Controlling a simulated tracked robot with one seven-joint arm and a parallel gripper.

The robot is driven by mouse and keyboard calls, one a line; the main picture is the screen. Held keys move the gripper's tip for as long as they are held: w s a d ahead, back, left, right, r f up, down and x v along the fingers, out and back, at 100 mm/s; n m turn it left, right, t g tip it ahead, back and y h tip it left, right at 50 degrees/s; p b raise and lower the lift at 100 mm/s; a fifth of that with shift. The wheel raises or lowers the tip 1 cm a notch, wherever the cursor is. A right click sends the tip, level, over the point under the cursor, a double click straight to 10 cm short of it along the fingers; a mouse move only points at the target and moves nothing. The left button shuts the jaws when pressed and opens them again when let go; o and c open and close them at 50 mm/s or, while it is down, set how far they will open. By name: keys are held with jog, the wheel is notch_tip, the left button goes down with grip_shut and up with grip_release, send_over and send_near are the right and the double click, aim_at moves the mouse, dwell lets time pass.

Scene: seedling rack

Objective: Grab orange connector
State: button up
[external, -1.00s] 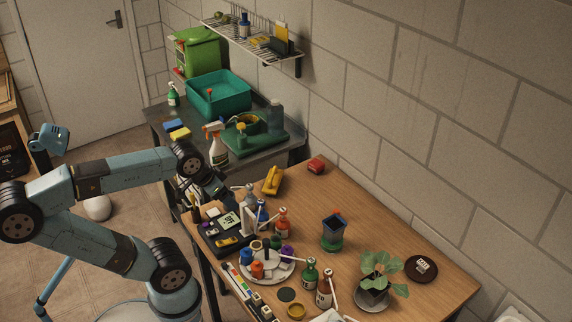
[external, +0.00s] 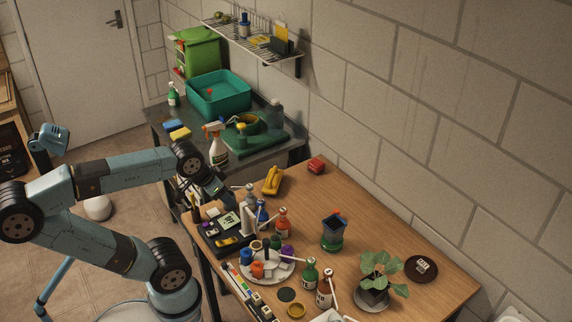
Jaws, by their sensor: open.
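A small orange piece (external: 257,269), which looks like the orange connector, sits on a round white tray (external: 285,274) among other coloured pieces, blue, green and purple. My gripper (external: 214,193) is at the end of my arm, above the far left part of the wooden table, up and to the left of the tray. It is open and apart from the orange piece. Its fingertips are small and dark here, and nothing is seen between them.
Brown and green bottles (external: 310,273) with white spouts stand close to the tray. A black organiser (external: 225,243) lies at its left. The table's back right is mostly clear.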

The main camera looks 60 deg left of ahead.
notch_tip(320, 180, up, 5)
jog(key=w+d+n+h, duration=0.2)
jog(key=w+n+h, duration=0.1)
jog(key=w+n, duration=0.4)
jog(key=w+d+n+h, duration=0.25)
jog(key=w+n, duration=0.25)
jog(key=w, duration=0.5)
jog(key=w+a+n+t+h, duration=0.2)
jog(key=w+a+n, duration=0.3)
jog(key=w+n, duration=0.3)
jog(key=w+a+n+t+h, duration=0.1)
jog(key=w+a+n+t, duration=0.4)
jog(key=w, duration=0.6)
jog(key=n+g, duration=0.1)
jog(key=g, duration=0.1)
send_near(340, 216)
jog(key=s+a+r, duration=0.2)
jog(key=r, duration=0.1)
jog(key=shift+s+a, duration=0.25)
jog(key=shift+a, duration=0.05)
jog(key=shift+f, duration=0.35)
jog(key=shift+w+d+f, duration=0.15)
jog(key=shift+w+d, duration=0.05)
jog(key=x, duration=1.3)
jog(key=shift+d, duration=0.2)
jog(key=shift+c, duration=0.2)
